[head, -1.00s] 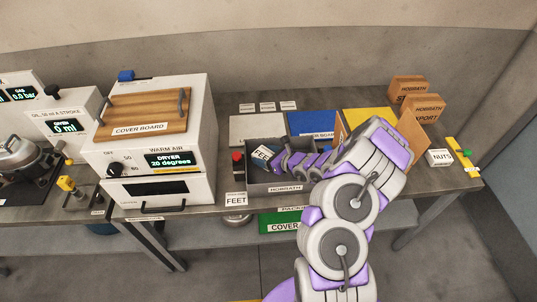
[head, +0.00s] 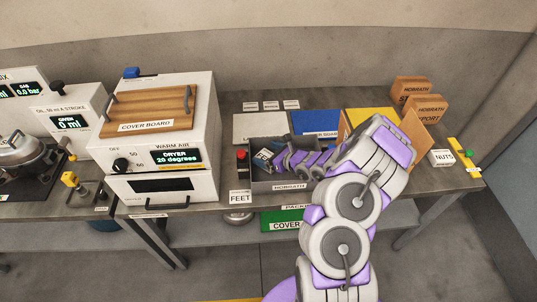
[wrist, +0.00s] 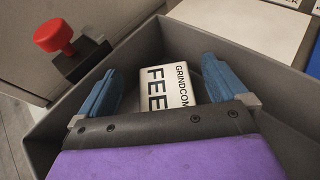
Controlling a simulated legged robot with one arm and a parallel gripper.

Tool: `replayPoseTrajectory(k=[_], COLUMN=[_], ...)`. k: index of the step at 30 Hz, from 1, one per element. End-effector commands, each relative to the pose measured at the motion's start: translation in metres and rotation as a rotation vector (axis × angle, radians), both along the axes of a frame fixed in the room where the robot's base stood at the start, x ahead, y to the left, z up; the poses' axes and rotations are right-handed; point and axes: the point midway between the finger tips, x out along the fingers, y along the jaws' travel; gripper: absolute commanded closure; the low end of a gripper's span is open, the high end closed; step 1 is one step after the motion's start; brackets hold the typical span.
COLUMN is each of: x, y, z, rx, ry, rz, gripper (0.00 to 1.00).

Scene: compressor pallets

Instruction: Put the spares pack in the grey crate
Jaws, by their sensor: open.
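The grey crate (head: 262,186), marked HORBATH, stands at the front of the bench in the head view, and its walls surround my gripper in the wrist view (wrist: 265,65). A white pack (wrist: 168,82) with black lettering, "GRINDCOM" and part of "FEET", lies inside the crate. It also shows small in the head view (head: 263,155). My gripper (wrist: 160,68) is open, reaching down into the crate, with one blue finger on each side of the pack and a visible gap on the left. The pack's near end is hidden behind my gripper.
A red button (wrist: 53,36) stands just left of the crate. The dryer (head: 160,140) is further left. A blue board (head: 315,123) and a pale plate (head: 258,127) lie behind. Brown upright panels (head: 415,130) and a NUTS box (head: 442,157) are at the right.

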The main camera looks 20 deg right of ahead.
Motion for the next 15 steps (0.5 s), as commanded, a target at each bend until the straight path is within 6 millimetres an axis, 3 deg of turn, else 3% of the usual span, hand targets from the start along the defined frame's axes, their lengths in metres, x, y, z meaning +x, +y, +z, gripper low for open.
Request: replayPoseTrajectory(k=[15], x=[-0.072], y=[-0.041], z=[0.038], rx=[0.002], ry=[-0.001], rz=[-0.004], gripper=[0.00])
